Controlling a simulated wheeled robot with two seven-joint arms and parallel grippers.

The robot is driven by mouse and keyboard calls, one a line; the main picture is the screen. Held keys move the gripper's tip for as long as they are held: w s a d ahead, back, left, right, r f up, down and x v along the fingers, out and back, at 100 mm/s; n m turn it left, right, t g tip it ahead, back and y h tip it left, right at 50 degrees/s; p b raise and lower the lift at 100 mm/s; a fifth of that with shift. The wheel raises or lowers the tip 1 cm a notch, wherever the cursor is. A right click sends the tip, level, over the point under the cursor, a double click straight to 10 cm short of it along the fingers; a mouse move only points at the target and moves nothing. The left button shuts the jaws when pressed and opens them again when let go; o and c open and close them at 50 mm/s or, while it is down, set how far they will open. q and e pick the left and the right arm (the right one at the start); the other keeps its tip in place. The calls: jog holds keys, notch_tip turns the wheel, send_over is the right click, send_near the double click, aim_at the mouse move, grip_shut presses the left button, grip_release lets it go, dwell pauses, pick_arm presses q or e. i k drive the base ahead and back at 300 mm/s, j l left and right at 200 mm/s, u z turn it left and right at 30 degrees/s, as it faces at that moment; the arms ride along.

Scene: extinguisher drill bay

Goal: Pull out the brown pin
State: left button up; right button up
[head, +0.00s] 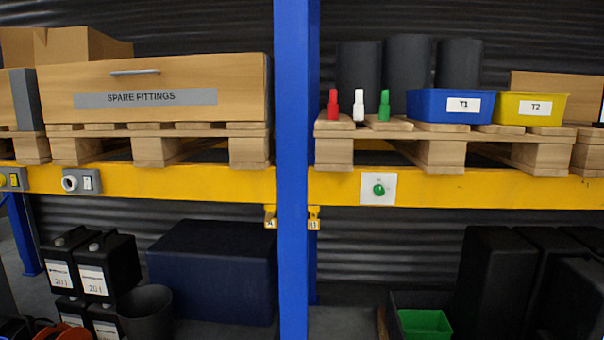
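I cannot make out a brown pin in the head view. Two small tan-yellow pieces with pale labels hang at the blue post just under the yellow beam, a left one (270,217) and a right one (313,218). They are too small to tell what they are. Neither of my grippers is in view.
A blue post (294,120) stands mid-view, crossed by a yellow beam (440,187) with a green button (379,190). Pallets above carry a SPARE FITTINGS drawer box (230,85), red, white and green bottles, a blue bin (430,108) and a yellow bin (510,110). Dark containers stand below.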

aim_at(269, 216)
jog(key=i+l+u, duration=0.1)
jog(key=u, duration=0.3)
jog(key=i+l+u, duration=0.1)
jog(key=l+u, duration=0.3)
jog(key=i+l+u, duration=0.15)
jog(key=l, duration=0.75)
jog(key=i+l+u, duration=0.15)
jog(key=l, duration=0.75)
jog(key=i+l+u, duration=0.15)
jog(key=l, duration=0.8)
jog(key=k+j, duration=0.05)
